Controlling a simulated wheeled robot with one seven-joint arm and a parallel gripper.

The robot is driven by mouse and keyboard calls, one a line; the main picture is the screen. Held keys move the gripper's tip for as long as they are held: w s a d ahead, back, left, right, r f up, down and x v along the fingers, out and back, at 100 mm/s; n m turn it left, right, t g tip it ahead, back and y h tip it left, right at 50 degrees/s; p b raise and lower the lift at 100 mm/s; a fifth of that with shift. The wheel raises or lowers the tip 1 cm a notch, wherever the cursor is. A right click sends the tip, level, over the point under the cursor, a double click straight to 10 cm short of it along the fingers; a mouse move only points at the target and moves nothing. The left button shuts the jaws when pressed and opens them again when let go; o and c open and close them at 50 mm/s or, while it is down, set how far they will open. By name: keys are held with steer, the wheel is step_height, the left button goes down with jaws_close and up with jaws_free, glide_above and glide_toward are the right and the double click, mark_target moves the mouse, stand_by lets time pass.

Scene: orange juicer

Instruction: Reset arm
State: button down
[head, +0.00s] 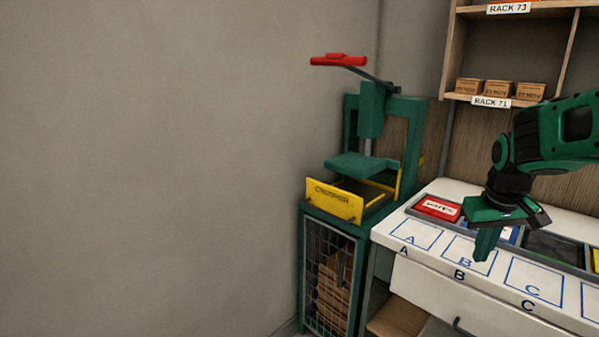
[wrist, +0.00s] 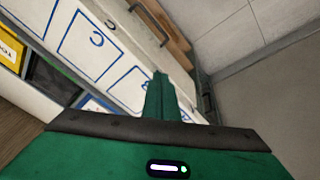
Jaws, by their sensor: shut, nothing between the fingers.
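My green gripper (head: 484,246) hangs from my arm at the right of the head view, above the white counter near the square marked B. Its fingers point down and are together, with nothing between them. In the wrist view the closed fingers (wrist: 160,98) stick out past the dark edge of the gripper body, with the counter behind them. The gripper hides part of square B and part of the trays behind it.
A green press with a red handle (head: 338,60) and yellow guard (head: 334,200) stands left of the counter (head: 384,232). Trays, one holding a red box (head: 438,208), line the counter's back. A rack shelf (head: 520,104) holds small boxes. Open space lies left.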

steer(key=s+f+m+g, duration=0.1)
steer(key=s+f+m, duration=0.1)
steer(key=s, duration=1)
steer(key=s+f+m+g+y, duration=0.1)
steer(key=s+f+m, duration=0.1)
steer(key=s, duration=1.1)
steer(key=shift+s+m+g+y, duration=0.3)
steer(key=shift+m, duration=0.5)
steer(key=shift+f, duration=0.1)
